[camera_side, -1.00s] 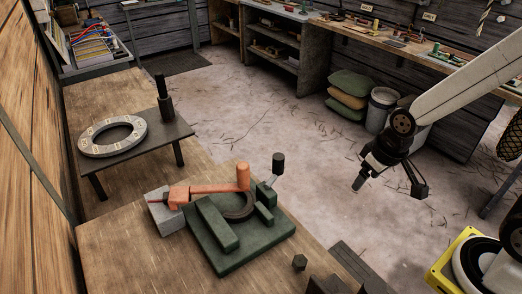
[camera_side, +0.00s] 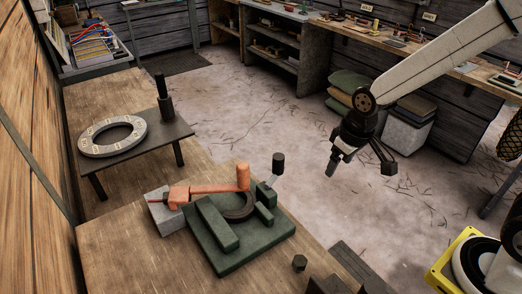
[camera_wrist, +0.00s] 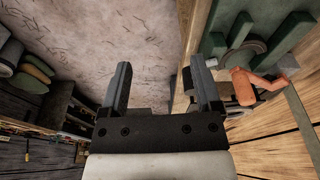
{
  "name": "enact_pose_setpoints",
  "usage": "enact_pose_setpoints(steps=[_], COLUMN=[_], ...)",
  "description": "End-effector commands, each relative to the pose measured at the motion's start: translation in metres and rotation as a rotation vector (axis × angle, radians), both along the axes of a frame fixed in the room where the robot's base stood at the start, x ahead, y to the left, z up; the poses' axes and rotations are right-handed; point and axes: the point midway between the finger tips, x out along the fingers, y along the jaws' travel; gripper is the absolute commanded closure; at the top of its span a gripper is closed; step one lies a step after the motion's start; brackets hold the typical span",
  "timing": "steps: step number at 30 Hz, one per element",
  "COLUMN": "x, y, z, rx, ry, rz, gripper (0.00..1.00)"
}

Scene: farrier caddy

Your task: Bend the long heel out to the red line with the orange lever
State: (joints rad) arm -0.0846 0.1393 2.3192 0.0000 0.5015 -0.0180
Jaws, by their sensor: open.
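The orange lever (camera_side: 208,189) lies over the green fixture (camera_side: 240,255) on the wooden bench, its upright grip (camera_side: 243,177) at the right end. A dark curved shoe (camera_side: 238,208) sits in the fixture, partly covered by the lever and green blocks. A thin red line (camera_side: 160,201) shows by the grey block (camera_side: 166,214) at the lever's left end. The heel itself is hidden under the lever. My gripper (camera_side: 359,172) is open and empty, above the floor to the right of the bench. In the wrist view, my gripper (camera_wrist: 158,85) has the lever (camera_wrist: 243,85) to its right.
A black-knobbed handle (camera_side: 278,165) stands at the fixture's right corner. A small table holds a pale marked ring (camera_side: 112,135) and a dark post (camera_side: 164,100). A dark nut-like piece (camera_side: 299,262) lies near the bench edge. The space between gripper and fixture is clear.

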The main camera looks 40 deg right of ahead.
Motion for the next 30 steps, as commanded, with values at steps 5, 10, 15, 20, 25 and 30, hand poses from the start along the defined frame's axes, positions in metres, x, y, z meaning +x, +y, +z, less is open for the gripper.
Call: enact_pose_setpoints(steps=[5, 10, 15, 20, 25, 30], x=[0.042, 0.075, 0.103, 0.124, 0.137, 0.142], y=[0.029, 0.060, 0.094, 0.127, 0.154, 0.167], z=[0.008, 0.014, 0.019, 0.022, 0.024, 0.025], rx=[-0.006, -0.015, -0.023, -0.034, -0.044, -0.048], ry=[0.037, 0.071, 0.106, 0.137, 0.162, 0.175], rz=[0.080, 0.152, 0.223, 0.289, 0.341, 0.364], gripper=[0.19, 0.19, 0.19, 0.19, 0.19, 0.19])
